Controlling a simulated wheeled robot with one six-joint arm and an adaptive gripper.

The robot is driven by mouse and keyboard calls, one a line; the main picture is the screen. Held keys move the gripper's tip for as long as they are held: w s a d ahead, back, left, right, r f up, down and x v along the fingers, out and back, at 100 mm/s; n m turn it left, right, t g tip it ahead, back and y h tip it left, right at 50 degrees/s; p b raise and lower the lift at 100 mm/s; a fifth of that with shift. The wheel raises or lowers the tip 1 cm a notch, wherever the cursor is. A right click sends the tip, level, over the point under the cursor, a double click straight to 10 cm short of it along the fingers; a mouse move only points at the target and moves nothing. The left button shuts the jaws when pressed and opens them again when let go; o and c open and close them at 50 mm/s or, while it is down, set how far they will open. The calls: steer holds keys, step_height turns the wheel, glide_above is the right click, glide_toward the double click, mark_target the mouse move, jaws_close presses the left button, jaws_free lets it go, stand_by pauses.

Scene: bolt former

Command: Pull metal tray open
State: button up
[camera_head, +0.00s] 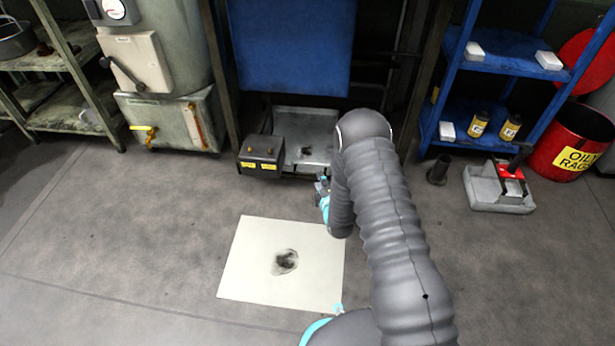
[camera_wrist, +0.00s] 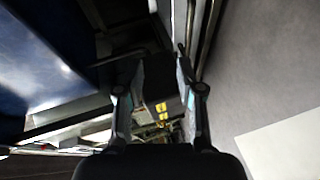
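The metal tray (camera_head: 302,127) lies low under the blue panel in the head view, a shallow grey pan with a small dark lump on it. My arm hides its right part. My gripper (camera_head: 322,187) is low in front of the tray's front edge, partly hidden by my arm. In the wrist view my gripper (camera_wrist: 153,85) has its two fingers spread with a clear gap. A dark box with yellow labels (camera_wrist: 163,108) shows beyond the gap. Whether either finger touches the tray's front edge cannot be told.
The black box (camera_head: 262,153) stands at the tray's left front. A pale sheet with a dark stain (camera_head: 250,262) lies on the floor in front. The left floor is clear.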

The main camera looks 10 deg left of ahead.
mark_target(307, 173)
step_height(307, 173, down, 5)
steer(key=s+n, duration=0.1)
steer(key=s, duration=0.1)
steer(key=shift+t+y, duration=0.3)
steer(key=shift+t, duration=0.1)
steer(key=x, duration=0.4)
steer(key=b+x, duration=0.1)
steer(key=x, duration=0.4)
steer(key=b+x, duration=0.1)
steer(key=x, duration=0.3)
steer(key=shift+w+a+f, duration=0.1)
steer(key=shift+a+f, duration=0.05)
steer(key=shift+a, duration=0.3)
jaws_close()
